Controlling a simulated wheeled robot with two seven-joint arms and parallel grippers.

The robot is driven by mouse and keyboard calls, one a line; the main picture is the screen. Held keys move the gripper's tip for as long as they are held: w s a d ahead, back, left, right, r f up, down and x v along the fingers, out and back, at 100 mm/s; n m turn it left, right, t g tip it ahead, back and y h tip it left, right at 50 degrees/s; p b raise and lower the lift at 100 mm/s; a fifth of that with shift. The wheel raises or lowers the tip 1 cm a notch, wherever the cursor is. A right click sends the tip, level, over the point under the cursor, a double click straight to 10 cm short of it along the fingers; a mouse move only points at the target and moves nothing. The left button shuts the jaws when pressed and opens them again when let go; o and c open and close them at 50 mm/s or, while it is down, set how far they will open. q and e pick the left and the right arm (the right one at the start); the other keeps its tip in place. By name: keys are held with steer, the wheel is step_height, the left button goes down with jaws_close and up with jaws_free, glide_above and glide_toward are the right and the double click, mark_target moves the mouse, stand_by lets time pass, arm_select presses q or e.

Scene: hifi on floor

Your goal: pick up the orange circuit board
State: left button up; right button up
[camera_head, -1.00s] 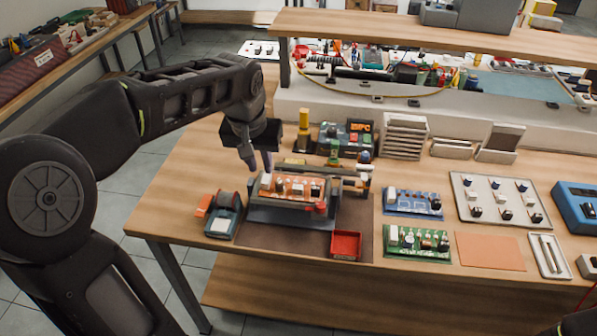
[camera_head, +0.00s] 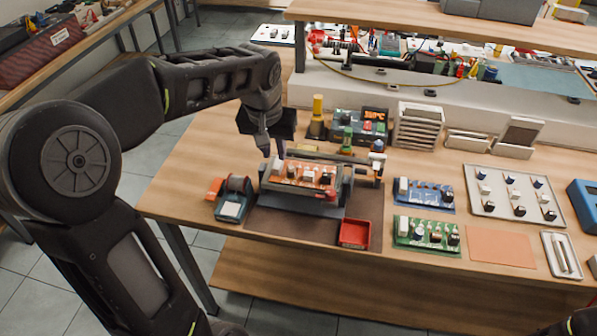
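The orange circuit board (camera_head: 312,179) carries several dark and pale parts and sits in a grey holder (camera_head: 299,196) on a brown mat (camera_head: 280,224). My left gripper (camera_head: 272,153) points down at the board's back left corner. Its two fingers show a gap between them, with nothing visible in it. The fingertips are close to the board and holder edge; I cannot tell whether they touch.
A blue and red tool (camera_head: 232,204) stands left of the holder, and a red tray (camera_head: 355,234) in front right. Blue (camera_head: 424,195) and green (camera_head: 427,234) boards lie to the right. Behind stand a display unit (camera_head: 362,126) and a yellow-topped post (camera_head: 317,112).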

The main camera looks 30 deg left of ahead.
mark_target(278, 163)
arm_select(q)
steer(key=shift+p+x, duration=0.6)
steer(key=shift+x, duration=2)
steer(key=shift+w, duration=0.15)
jaws_close()
